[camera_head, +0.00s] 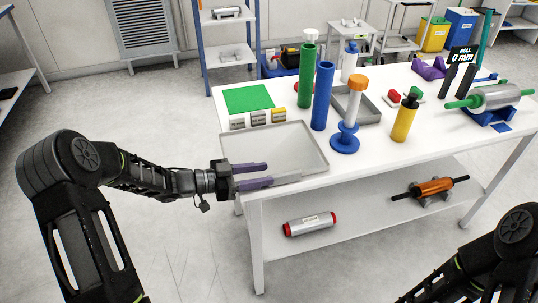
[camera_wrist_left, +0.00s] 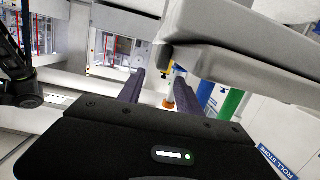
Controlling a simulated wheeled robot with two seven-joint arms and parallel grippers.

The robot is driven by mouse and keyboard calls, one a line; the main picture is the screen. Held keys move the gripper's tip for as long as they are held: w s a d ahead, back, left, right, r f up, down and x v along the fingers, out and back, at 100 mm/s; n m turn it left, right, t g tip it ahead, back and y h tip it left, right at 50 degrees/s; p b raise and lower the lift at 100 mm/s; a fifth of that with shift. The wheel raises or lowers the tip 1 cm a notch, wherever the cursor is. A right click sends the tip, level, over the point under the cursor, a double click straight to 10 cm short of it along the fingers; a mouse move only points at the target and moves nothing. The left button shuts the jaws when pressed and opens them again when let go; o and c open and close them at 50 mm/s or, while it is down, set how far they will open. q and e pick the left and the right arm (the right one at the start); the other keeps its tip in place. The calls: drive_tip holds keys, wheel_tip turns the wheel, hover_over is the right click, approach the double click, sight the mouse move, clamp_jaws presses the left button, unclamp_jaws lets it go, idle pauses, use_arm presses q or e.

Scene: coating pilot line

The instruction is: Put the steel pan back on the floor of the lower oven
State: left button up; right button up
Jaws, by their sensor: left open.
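The steel pan, a shallow grey rectangular tray (camera_head: 280,146), is at the near left corner of the white table. Its grey rim and underside also fill the upper right of the left wrist view (camera_wrist_left: 240,60). My left gripper (camera_head: 268,174) is open, its two purple fingers pointing right at the pan's near left edge. In the left wrist view the fingers (camera_wrist_left: 160,92) stand apart, with the pan's end close beside them. I cannot tell whether they touch it. My right gripper is out of view; only part of that arm shows at lower right. The lower oven is not in view.
The white table (camera_head: 400,160) also holds a green mat (camera_head: 248,98), green (camera_head: 306,75) and blue (camera_head: 322,95) cylinders, a yellow bottle (camera_head: 404,118) and a roller (camera_head: 494,97). Its lower shelf carries a red-ended roll (camera_head: 310,224). Floor left of the table is clear.

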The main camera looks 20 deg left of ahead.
sight(283, 174)
use_arm(q)
drive_tip(key=shift+s+a+f+m+g+b, duration=0.2)
drive_tip(key=shift+a+m+g+b, duration=0.1)
drive_tip(key=shift+a+m+b, duration=0.1)
drive_tip(key=shift+w, duration=0.15)
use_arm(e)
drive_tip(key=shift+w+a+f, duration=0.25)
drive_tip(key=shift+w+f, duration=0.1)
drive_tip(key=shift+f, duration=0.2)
use_arm(q)
drive_tip(key=shift+p+x, duration=0.35)
drive_tip(key=shift+x, duration=1)
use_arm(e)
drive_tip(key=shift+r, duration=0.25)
use_arm(q)
drive_tip(key=p+x, duration=0.1)
drive_tip(key=x, duration=0.3)
drive_tip(key=shift+d+p, duration=0.3)
drive_tip(key=shift+d, duration=0.05)
drive_tip(key=shift+w+d+f, duration=0.15)
drive_tip(key=shift+w+d, duration=0.05)
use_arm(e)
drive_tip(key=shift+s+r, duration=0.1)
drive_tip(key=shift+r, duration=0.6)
